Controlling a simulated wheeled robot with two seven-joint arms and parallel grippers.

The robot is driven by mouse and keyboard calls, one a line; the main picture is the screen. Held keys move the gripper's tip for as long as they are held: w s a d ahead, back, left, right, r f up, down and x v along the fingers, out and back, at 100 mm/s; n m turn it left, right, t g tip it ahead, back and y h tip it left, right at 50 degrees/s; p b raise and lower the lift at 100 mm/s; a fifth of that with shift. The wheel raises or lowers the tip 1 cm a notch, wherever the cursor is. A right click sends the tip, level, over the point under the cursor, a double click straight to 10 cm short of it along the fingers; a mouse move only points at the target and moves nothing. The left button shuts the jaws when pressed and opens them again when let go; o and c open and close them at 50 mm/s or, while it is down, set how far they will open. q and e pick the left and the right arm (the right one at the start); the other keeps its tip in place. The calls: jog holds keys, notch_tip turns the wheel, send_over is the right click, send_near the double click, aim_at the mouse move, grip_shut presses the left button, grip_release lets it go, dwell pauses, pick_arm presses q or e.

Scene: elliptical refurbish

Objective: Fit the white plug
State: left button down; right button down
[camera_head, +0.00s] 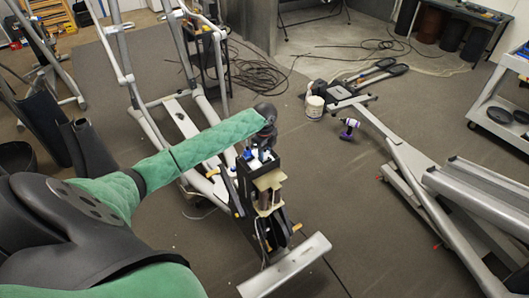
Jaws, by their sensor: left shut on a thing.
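My left arm, in a green quilted cover, reaches in from the left to the middle of the view. My left gripper (268,203) points down over the front of the elliptical trainer (180,117). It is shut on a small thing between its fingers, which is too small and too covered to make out. I cannot clearly pick out the white plug. Just below the gripper is a dark upright part of the machine, with a pale grey crossbar (286,266) at floor level. I cannot tell whether the gripper touches the machine. My right gripper is not in view.
Another grey machine frame (415,165) lies along the right. A cart (503,112) stands at the right edge. Loose cables (258,78) lie behind. Floor between tub and crossbar is clear.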

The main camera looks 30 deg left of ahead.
pick_arm(q)
jog(key=shift+f, duration=0.15)
jog(key=c, duration=1)
grip_release()
jog(key=shift+f, duration=0.1)
jog(key=shift+c, duration=0.2)
jog(key=shift+s+f, duration=0.1)
